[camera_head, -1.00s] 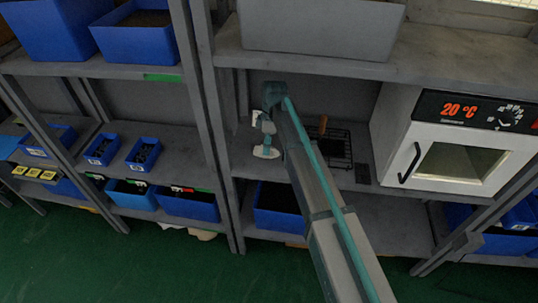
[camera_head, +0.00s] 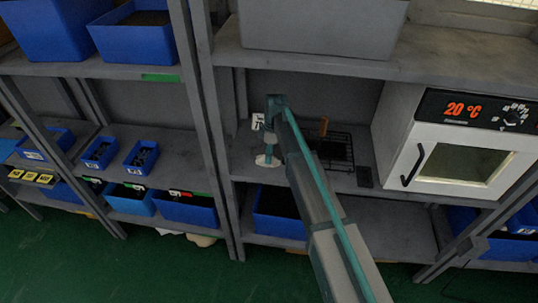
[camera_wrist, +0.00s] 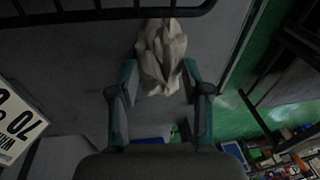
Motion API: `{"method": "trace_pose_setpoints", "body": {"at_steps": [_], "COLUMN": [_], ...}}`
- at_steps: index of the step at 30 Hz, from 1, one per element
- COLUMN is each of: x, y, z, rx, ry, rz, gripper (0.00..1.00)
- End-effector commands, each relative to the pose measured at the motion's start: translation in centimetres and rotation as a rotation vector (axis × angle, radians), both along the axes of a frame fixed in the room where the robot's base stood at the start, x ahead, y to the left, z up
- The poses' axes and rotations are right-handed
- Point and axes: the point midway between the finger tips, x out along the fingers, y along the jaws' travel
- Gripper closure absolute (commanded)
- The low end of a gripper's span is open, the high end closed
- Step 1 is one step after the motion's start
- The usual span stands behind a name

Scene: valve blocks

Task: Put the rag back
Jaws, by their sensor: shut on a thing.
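The rag (camera_wrist: 162,55) is a crumpled off-white cloth between my fingers in the wrist view. In the head view the rag (camera_head: 267,161) shows as a small pale patch below my gripper (camera_head: 270,143), over the middle shelf (camera_head: 245,155). My gripper (camera_wrist: 160,85) is shut on the rag. I cannot tell whether the rag touches the shelf surface. My arm hides part of the shelf to the right.
A white card with black print (camera_head: 258,121) stands behind my gripper; it also shows in the wrist view (camera_wrist: 18,122). A black wire rack (camera_head: 335,150) and an oven (camera_head: 440,150) are to the right. The upper shelf (camera_head: 300,62) is overhead. A post (camera_head: 205,120) is left.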

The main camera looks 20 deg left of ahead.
Motion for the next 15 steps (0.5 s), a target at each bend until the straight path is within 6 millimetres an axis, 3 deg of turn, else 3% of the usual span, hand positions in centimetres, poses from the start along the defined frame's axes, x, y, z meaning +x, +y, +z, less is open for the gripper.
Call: {"method": "trace_pose_setpoints", "body": {"at_steps": [1,5,15], "x": [-0.01,0.00,-0.01], "y": [0.00,0.00,0.00], "z": [-0.11,-0.08,0.04], "rx": [0.000,0.000,0.000], "ry": [0.000,0.000,0.000], "rz": [0.000,0.000,0.000], "gripper": [0.49,0.27,0.26]}}
